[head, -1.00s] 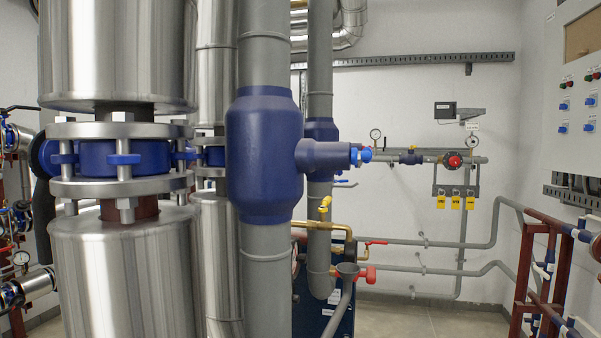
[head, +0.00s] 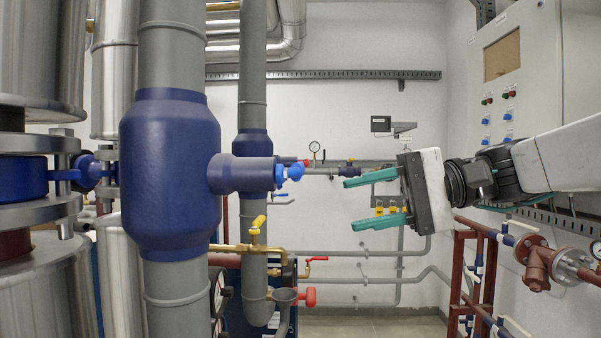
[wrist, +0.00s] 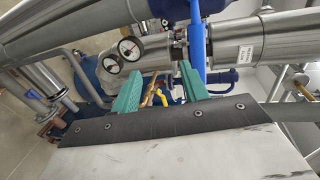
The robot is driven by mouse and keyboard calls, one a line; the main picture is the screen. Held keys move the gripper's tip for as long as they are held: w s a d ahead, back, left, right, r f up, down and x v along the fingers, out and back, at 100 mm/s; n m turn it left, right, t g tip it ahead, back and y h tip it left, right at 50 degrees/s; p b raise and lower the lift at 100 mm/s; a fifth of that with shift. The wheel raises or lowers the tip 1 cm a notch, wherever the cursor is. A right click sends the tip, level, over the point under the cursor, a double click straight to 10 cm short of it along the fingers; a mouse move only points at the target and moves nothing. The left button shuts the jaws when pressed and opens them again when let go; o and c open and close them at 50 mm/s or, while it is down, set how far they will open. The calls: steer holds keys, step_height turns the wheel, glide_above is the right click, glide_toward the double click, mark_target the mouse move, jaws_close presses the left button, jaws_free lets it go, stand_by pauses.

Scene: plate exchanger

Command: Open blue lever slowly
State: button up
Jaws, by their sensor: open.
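A large blue valve body (head: 170,170) sits on a thick grey vertical pipe in the head view. Its side stub ends in a bright blue handle (head: 292,172), seen nearly end-on. In the wrist view a long bright blue lever (wrist: 197,38) runs down from the top edge, just beyond the right finger. I cannot tell for sure that both are the same part. My gripper (head: 354,203) is open and empty, right of the blue handle and apart from it in the picture. Its two green fingers also show in the wrist view (wrist: 159,72).
A yellow-handled valve (head: 257,223) and a red-handled valve (head: 308,297) are below the blue stub. A steel-clad vessel (head: 40,290) stands left. A control cabinet (head: 515,75) and red pipe frame (head: 478,265) are right. Wrist view shows gauges (wrist: 130,48).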

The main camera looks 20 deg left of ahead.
mark_target(298, 169)
steer(key=a+r, duration=0.1)
steer(key=a, duration=0.2)
steer(key=a+r+y, duration=0.1)
steer(key=a, duration=0.3)
steer(key=w+a+r+g+y, duration=0.1)
steer(key=a+r, duration=0.1)
steer(key=a, duration=0.1)
steer(key=shift+a+r+n, duration=0.1)
steer(key=shift+a+n, duration=0.1)
steer(key=shift+n, duration=0.1)
jaws_close()
steer(key=shift+r, duration=0.1)
